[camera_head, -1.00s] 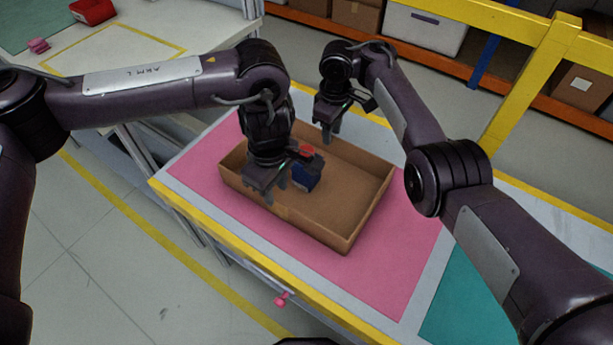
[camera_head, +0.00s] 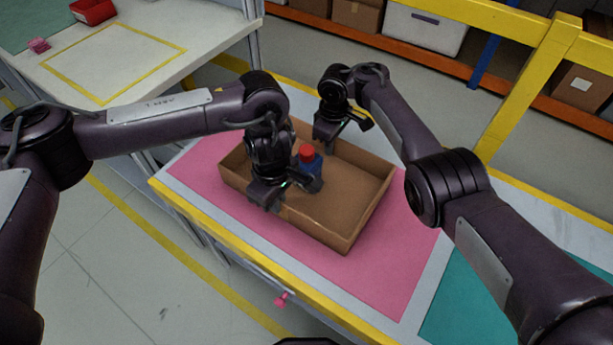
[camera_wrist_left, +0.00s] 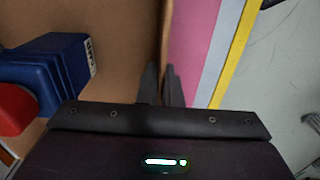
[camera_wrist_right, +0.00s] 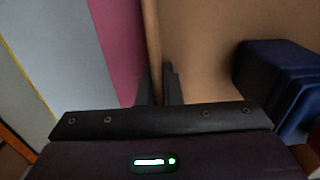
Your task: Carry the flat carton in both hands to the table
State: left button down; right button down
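The flat brown carton (camera_head: 318,232) rests on the pink mat of the workbench (camera_head: 385,275). A blue container with a red cap (camera_head: 308,160) stands inside it, towards the left end; it also shows in the left wrist view (camera_wrist_left: 45,65) and, partly, in the right wrist view (camera_wrist_right: 275,75). My left gripper (camera_head: 272,205) is at the carton's near wall, its fingers closed on either side of that wall (camera_wrist_left: 163,50). My right gripper (camera_head: 328,142) is at the far wall, its fingers close together around it (camera_wrist_right: 152,50). Its fingertips are partly hidden in the head view.
A white table with a yellow-outlined square (camera_head: 112,62) stands at the upper left, with a red bin (camera_head: 93,11) and a pink item (camera_head: 38,45). A gap separates it from the workbench. A yellow rail (camera_head: 535,75) and shelving stand behind. A teal mat (camera_head: 480,310) lies at right.

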dwell(0.4)
